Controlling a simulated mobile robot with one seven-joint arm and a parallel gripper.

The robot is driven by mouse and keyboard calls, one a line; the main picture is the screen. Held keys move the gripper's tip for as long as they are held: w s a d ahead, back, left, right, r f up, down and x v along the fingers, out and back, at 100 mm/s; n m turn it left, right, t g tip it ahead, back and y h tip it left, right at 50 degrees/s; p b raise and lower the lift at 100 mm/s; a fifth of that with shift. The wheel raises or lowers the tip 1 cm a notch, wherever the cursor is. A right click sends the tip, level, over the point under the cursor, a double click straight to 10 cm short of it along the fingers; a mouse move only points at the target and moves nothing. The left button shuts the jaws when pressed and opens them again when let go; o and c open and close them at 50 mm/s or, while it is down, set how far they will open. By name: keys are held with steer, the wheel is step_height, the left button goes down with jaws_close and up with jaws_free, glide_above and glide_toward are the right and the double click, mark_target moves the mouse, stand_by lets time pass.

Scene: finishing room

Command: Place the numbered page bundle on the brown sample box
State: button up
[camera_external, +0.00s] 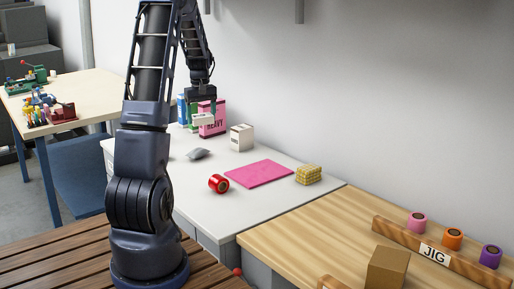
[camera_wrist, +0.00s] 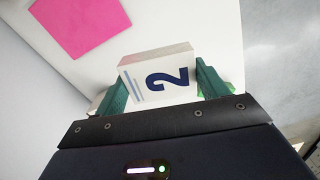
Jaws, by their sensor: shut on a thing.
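The numbered page bundle is a white block with a dark blue 2 in the wrist view (camera_wrist: 160,77). My gripper (camera_wrist: 162,88) is shut on it, one green finger at each side. In the external view the bundle (camera_external: 203,118) hangs below my gripper (camera_external: 202,104), in front of a pink box (camera_external: 213,128) marked HEAVY near the back of the white table. A brown box (camera_external: 387,268) stands on the wooden bench at the front right, far from my gripper. Its top looks bare.
The white table (camera_external: 205,205) holds a pink sheet (camera_external: 258,174), a red spool (camera_external: 218,184), a yellow stack (camera_external: 308,174), a grey lump (camera_external: 198,154) and a white box (camera_external: 241,137). A wooden JIG rail (camera_external: 400,240) with coloured spools runs behind the brown box.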

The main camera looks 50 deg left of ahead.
steer(key=w+d+r+m, duration=0.15)
steer(key=w+d, duration=0.35)
steer(key=d, duration=0.5)
steer(key=w+d+r+m, duration=0.15)
steer(key=w+d, duration=0.35)
steer(key=d, duration=0.5)
steer(key=w+d+m, duration=0.3)
steer(key=w+d, duration=0.2)
steer(key=d, duration=0.6)
steer(key=d+r+m, duration=0.2)
steer(key=d+m, duration=0.1)
steer(key=d, duration=2.1)
step_height(320, 180, up, 3)
steer(key=m, duration=0.6)
glide_above(390, 258)
step_height(390, 258, down, 20)
steer(key=shift+r, duration=0.15)
